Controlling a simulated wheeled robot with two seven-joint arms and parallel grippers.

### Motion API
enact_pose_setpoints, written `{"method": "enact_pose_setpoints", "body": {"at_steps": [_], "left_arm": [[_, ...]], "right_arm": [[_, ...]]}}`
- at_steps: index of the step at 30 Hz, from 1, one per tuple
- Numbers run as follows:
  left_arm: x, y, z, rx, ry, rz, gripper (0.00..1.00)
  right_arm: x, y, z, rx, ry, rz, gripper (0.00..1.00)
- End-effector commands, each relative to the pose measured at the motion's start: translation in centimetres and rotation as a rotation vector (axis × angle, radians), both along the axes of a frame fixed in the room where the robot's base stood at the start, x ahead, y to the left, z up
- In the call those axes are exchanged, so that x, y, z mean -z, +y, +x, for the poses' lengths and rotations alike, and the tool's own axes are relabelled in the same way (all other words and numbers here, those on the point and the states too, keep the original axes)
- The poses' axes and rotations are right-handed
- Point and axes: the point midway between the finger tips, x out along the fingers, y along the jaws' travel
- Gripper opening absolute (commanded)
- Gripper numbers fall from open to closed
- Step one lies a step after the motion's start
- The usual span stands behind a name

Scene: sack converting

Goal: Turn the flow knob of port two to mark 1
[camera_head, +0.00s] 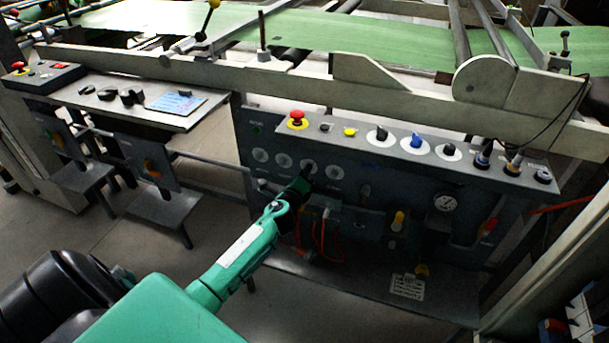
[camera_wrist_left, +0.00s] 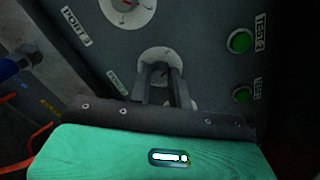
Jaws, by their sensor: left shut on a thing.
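A row of white round dials with knobs sits on the dark front panel (camera_head: 360,186). My left gripper (camera_head: 305,180) reaches the panel at the third dial from the left (camera_head: 308,166). In the left wrist view its two dark fingers (camera_wrist_left: 166,88) are shut on the knob at the middle of a white dial (camera_wrist_left: 161,57). The fingers hide most of this knob and its marks, so its setting cannot be read. A small label (camera_wrist_left: 118,82) beside it is too dark to read. The neighbouring dial (camera_wrist_left: 128,8) is labelled PORT 3. My right gripper is not in view.
Two green buttons labelled TEST (camera_wrist_left: 240,40) sit beside the dials. A red mushroom button (camera_head: 297,118), a yellow button (camera_head: 349,132) and several selector knobs line the sloped ledge above. Orange hoses (camera_head: 325,240) and a gauge (camera_head: 445,203) are lower on the panel.

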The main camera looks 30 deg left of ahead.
Motion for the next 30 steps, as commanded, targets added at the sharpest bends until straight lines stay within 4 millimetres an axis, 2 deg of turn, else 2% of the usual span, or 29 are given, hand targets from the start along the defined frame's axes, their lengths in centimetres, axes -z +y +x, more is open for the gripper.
{"method": "enact_pose_setpoints", "body": {"at_steps": [6, 15, 30], "left_arm": [[0.11, 0.04, -0.04, -0.001, -0.039, -0.169, 0.0], [0.14, 0.05, -0.05, -0.001, -0.074, -0.317, 0.0], [0.15, 0.12, -0.06, -0.002, -0.087, -0.369, 0.0]], "right_arm": [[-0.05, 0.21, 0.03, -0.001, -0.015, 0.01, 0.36], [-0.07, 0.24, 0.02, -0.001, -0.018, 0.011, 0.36], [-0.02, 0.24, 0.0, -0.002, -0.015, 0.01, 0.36]]}}
